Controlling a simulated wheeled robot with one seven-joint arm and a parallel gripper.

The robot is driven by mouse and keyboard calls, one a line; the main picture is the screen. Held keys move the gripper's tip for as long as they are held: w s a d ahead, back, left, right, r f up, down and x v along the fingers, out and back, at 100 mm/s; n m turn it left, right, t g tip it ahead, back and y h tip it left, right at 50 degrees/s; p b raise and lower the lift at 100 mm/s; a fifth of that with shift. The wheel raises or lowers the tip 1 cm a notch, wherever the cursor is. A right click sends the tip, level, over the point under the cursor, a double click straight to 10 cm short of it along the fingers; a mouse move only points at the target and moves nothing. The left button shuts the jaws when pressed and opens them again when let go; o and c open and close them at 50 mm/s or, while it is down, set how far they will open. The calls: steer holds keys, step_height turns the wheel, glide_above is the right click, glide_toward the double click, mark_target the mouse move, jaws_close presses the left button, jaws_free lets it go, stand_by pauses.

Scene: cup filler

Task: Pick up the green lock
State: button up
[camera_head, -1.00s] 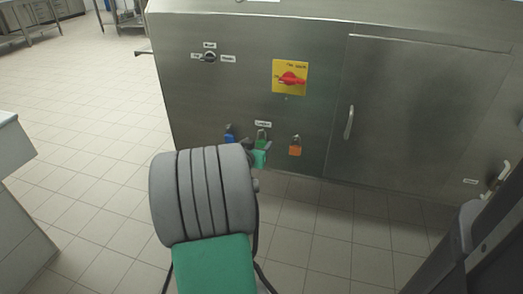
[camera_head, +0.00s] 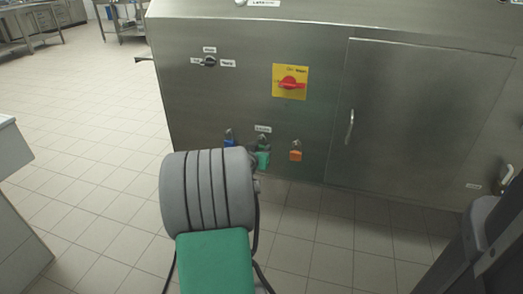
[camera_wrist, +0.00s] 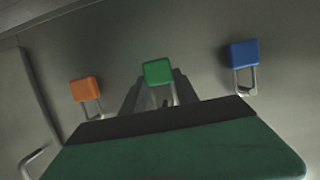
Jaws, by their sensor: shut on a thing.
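The green lock (camera_wrist: 158,73) is a small padlock with a metal shackle, in the middle of a row of three in the wrist view. My gripper (camera_wrist: 158,86) has its dark fingers on either side of the lock, shut on it. In the head view my gripper (camera_head: 263,157) is at the cabinet front, below a small label, partly behind my own arm. The lock is small there, and its edges are hard to separate from my green gripper housing. I cannot tell whether its shackle is still on its hanger.
A blue lock (camera_wrist: 243,53) and an orange lock (camera_wrist: 81,89) hang close on either side. They are on a steel cabinet (camera_head: 315,120) with a red knob on a yellow plate (camera_head: 290,82), a black knob (camera_head: 209,61) and a door handle (camera_head: 350,127). Tiled floor lies open at left.

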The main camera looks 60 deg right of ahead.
jaws_close()
